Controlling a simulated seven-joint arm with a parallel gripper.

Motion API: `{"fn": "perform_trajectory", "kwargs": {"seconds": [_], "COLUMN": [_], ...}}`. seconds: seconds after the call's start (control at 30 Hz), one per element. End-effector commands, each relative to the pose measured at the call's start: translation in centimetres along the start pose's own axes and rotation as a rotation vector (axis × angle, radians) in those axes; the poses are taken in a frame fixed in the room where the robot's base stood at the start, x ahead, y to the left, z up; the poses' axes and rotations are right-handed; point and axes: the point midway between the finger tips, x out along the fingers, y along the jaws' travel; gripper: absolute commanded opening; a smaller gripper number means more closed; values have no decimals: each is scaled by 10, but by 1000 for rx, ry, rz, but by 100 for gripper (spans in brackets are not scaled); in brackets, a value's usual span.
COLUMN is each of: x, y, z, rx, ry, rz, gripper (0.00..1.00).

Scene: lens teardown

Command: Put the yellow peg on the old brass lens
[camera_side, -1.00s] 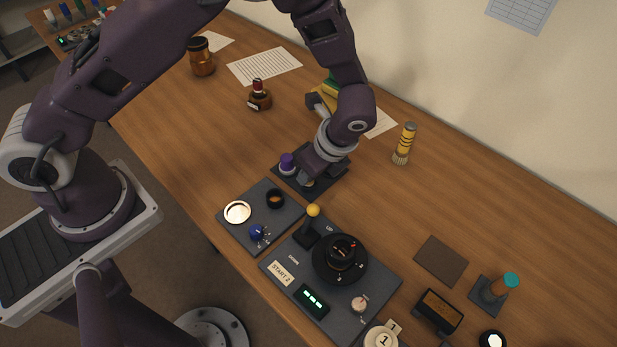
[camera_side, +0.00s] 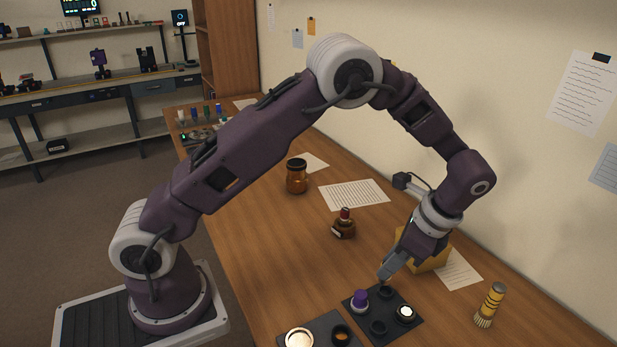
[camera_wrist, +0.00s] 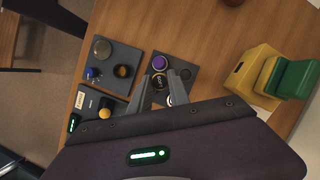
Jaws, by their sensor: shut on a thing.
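My gripper (camera_wrist: 164,76) points down over the dark square tray (camera_side: 361,322); it also shows in the side view (camera_side: 384,277). Its fingers are close together around a small dark round thing (camera_wrist: 158,82) with pale marks. I cannot make out a yellow peg with certainty. A purple-topped peg (camera_side: 360,299) stands in the tray, beside dark ring-shaped seats (camera_side: 378,328) and a white-topped round part (camera_side: 405,312). On the neighbouring plate lie a shiny round disc (camera_side: 299,339) and a black ring with an amber centre (camera_side: 342,335); which is the old brass lens is unclear.
A blue knobbed part (camera_wrist: 92,73) is on the neighbouring plate. A yellow-balled lever (camera_wrist: 104,113) stands on the control panel. A yellow block (camera_side: 427,263) is behind my gripper, a striped yellow brush (camera_side: 489,305) right of it.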

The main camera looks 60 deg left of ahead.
Motion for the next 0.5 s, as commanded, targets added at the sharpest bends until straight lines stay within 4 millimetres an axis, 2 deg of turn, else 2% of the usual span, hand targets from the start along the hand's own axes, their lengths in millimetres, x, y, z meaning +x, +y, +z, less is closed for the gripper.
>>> {"fn": "perform_trajectory", "kwargs": {"seconds": [0.03,0.27,0.5], "x": [3,12,21], "y": [-16,-88,-156], "z": [6,42,92], "rx": [-144,-908,-1649], "ry": [0,0,0], "rz": [57,377,685], "gripper": [0,0,0]}}
